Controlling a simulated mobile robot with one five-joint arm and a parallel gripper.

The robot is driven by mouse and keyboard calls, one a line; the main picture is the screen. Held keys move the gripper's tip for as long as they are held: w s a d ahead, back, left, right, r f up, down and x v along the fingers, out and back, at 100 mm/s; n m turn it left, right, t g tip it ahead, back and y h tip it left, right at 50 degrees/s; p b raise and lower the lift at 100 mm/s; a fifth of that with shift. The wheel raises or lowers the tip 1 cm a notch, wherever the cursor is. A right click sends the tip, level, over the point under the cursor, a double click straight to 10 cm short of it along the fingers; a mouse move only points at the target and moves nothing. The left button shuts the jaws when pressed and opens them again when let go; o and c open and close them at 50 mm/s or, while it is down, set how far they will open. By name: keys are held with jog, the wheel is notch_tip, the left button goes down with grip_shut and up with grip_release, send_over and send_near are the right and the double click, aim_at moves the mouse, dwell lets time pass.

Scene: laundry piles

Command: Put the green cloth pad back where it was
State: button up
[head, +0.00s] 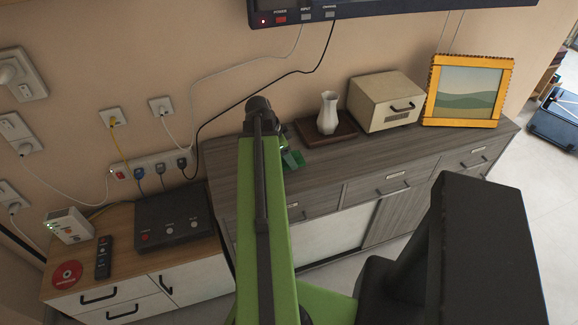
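A small dark green piece (292,159), which looks like the green cloth pad, shows just right of my green arm, over the left part of the grey wood sideboard (390,165). Its left side is hidden behind the arm. I cannot tell whether it rests on the sideboard top or is held above it. My gripper is mostly hidden behind my arm, close to the green piece. Its fingers cannot be made out, so its opening and any hold on the pad are unclear.
On the sideboard, a white vase (328,113) stands on a dark tray (310,135), beside a cream box (384,101) and a framed picture (468,92). The lower cabinet (120,255) holds a black box (172,218), remote (103,257), red disc (67,274) and white router (69,225). Cables hang behind.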

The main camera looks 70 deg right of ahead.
notch_tip(320, 180, down, 4)
jog(key=b, duration=0.4)
jog(key=shift+f, duration=0.2)
jog(key=shift+r, duration=0.25)
jog(key=shift+f, duration=0.2)
jog(key=o, duration=1.2)
jog(key=shift+r, duration=0.1)
